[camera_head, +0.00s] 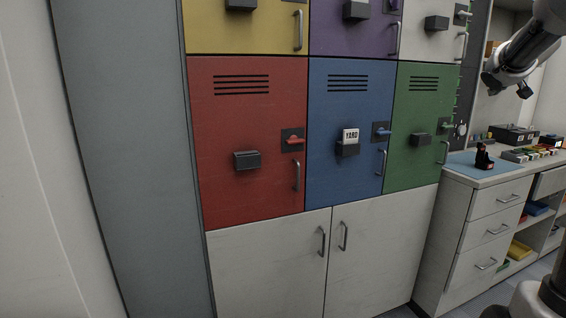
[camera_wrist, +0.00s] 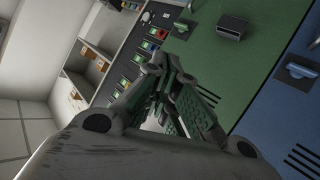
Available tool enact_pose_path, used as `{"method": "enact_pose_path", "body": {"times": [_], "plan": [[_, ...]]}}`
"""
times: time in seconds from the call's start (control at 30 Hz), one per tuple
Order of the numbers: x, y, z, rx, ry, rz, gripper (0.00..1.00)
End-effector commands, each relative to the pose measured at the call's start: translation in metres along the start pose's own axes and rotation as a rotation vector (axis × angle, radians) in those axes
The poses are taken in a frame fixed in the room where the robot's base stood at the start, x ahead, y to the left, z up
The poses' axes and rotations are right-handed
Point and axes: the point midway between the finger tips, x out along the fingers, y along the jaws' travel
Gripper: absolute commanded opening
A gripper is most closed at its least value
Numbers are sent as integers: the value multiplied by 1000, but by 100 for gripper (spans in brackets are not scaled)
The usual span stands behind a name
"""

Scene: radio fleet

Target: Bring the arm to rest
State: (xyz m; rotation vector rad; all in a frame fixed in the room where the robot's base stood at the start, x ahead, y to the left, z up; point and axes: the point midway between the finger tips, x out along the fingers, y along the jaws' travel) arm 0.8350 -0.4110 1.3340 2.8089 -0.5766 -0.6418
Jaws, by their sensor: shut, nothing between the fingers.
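My gripper (camera_wrist: 160,68) shows in the wrist view with its fingertips together and nothing visible between them. It is in free space in front of the green locker door (camera_wrist: 232,62) and the dark rack panel (camera_wrist: 135,62), apart from both. In the head view part of my arm hangs at the top right, above the counter; the fingertips cannot be made out there.
Red (camera_head: 248,120), blue (camera_head: 345,100) and green (camera_head: 418,110) locker doors are shut; the blue one's holder bears a YARD card (camera_head: 351,135). A black radio-like object (camera_head: 484,157) stands on a blue mat (camera_head: 462,160) on the counter. Space before the lockers is clear.

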Motion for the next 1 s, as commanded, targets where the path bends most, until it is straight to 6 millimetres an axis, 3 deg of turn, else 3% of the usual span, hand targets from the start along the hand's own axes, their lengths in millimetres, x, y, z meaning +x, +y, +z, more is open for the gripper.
{"method": "enact_pose_path", "body": {"times": [0.1,0.2,0.4,0.53,0.6,0.7,1.0], "plan": [[-49,-7,86,-8,-249,44,0],[-98,-27,152,-14,-441,16,0],[-210,-89,263,-24,-744,-151,0],[-284,-133,320,-18,-862,-298,0],[-314,-153,340,-4,-869,-364,0],[-332,-165,344,-16,-812,-413,0],[-341,-173,331,-51,-735,-454,0]]}}
